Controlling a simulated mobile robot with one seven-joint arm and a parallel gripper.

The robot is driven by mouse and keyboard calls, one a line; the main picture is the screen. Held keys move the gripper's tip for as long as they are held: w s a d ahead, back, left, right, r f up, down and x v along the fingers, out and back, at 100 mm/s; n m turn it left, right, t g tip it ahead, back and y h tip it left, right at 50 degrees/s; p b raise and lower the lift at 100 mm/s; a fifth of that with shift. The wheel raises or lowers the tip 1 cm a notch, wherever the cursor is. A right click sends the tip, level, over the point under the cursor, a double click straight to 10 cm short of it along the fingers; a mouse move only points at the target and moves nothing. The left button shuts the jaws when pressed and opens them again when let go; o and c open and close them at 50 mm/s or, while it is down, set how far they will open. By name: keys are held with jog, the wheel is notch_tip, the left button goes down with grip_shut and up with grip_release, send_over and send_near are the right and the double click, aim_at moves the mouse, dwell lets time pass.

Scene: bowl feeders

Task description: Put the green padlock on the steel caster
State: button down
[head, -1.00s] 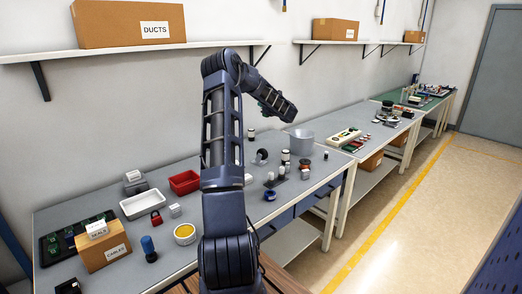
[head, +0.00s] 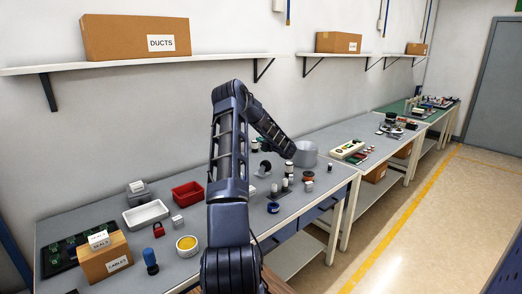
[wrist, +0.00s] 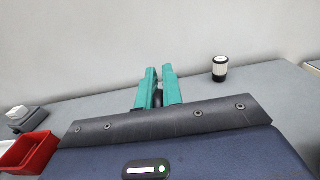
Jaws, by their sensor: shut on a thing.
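My gripper (wrist: 160,75) shows in the wrist view as two teal fingers a small gap apart, over the grey bench. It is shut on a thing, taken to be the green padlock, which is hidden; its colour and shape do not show. A dark rounded form shows low between the fingers, and I cannot tell whether it is held or stands behind. In the head view the steel caster (head: 265,168), with a dark wheel, stands on the near bench left of my arm's end.
A red bin (head: 187,192) and white tray (head: 146,215) stand left of my arm. A black-and-white jar (wrist: 220,68) is right of the fingers. A grey bucket (head: 306,155) and several small parts crowd the right end of the near bench. A red padlock (head: 158,231) lies by the tray.

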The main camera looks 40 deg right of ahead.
jog(key=shift+f, duration=2.65)
jog(key=shift+f, duration=0.1)
jog(key=c, duration=1.5)
grip_release()
jog(key=shift+c, duration=0.2)
